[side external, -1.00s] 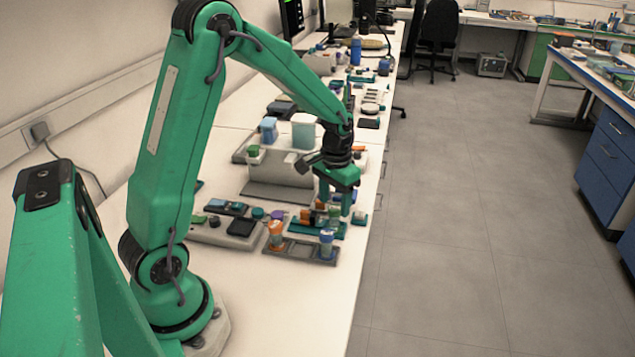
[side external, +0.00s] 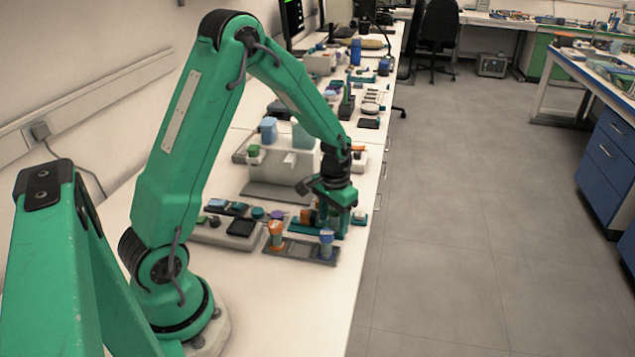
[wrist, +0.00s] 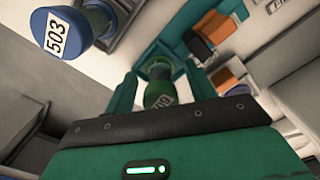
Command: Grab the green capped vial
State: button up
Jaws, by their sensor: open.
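My gripper (wrist: 164,92) is open, with one finger on each side of the vial. Contact with the vial cannot be made out. In the side view my gripper (side external: 327,217) is low over the far end of the small racks, and it hides the vial there.
A blue-capped vial labelled 503 (wrist: 60,33) stands close by, also visible in the side view (side external: 326,241). An orange-capped vial (side external: 276,235) stands to its left. A large pale holder (side external: 285,165) stands behind.

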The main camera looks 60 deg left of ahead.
jog(key=shift+c, duration=0.4)
jog(key=c, duration=1)
jog(key=shift+o, duration=0.2)
jog(key=shift+r, duration=0.15)
jog(key=shift+r, duration=0.4)
notch_tip(320, 180, up, 3)
jog(key=shift+r, duration=0.1)
jog(key=s+d+r, duration=0.3)
jog(key=d+r, duration=0.3)
jog(key=d, duration=0.5)
jog(key=shift+s+r, duration=0.2)
jog(key=shift+r, duration=0.2)
jog(key=shift+d, duration=0.1)
